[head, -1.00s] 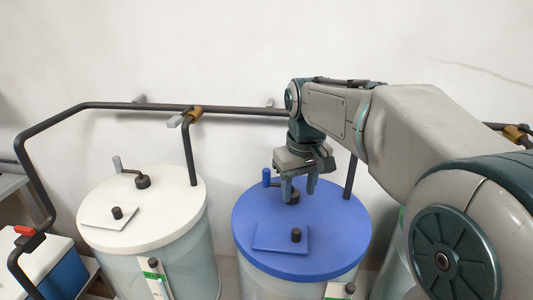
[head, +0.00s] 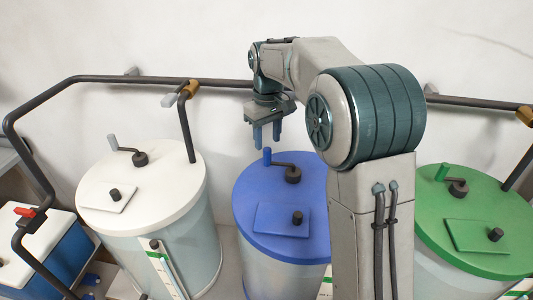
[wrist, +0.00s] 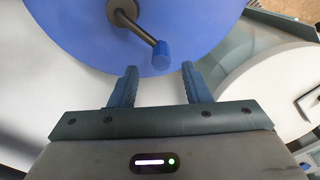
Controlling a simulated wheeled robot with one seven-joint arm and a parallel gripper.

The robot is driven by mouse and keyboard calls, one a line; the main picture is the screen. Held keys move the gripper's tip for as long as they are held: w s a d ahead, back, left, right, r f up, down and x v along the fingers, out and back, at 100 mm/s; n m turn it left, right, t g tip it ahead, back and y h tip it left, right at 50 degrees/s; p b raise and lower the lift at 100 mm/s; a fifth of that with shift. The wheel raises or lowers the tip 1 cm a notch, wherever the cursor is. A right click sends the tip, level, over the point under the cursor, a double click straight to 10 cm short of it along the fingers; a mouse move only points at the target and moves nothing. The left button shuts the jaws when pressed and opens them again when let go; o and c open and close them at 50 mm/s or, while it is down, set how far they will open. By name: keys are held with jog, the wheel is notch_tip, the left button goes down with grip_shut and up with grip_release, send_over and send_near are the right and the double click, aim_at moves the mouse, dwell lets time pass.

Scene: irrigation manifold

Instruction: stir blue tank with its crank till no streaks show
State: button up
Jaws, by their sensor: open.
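The blue tank's round lid (head: 252,192) is in the middle of the head view. Its crank has a dark hub (head: 292,174) and an arm reaching left to an upright blue handle (head: 267,157). My gripper (head: 266,144) is open and empty, fingers pointing down, just above and behind the handle in the head view. In the wrist view the blue handle (wrist: 161,55) lies just beyond the gap between the open fingertips (wrist: 160,70), apart from them. The tank's contents are mostly hidden under the lid and behind my arm, and I cannot tell any streaks.
A white-lidded tank (head: 165,190) stands left and a green-lidded tank (head: 470,215) right, each with a crank. A dark pipe rail (head: 220,83) runs along the wall behind. A blue cooler with white lid (head: 45,235) is at far left. The blue lid carries a square hatch (head: 275,217).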

aim_at(267, 149)
jog(key=shift+a+f+p, duration=0.1)
jog(key=shift+f+p, duration=0.2)
jog(key=shift+f, duration=2.85)
jog(key=shift+c, duration=0.2)
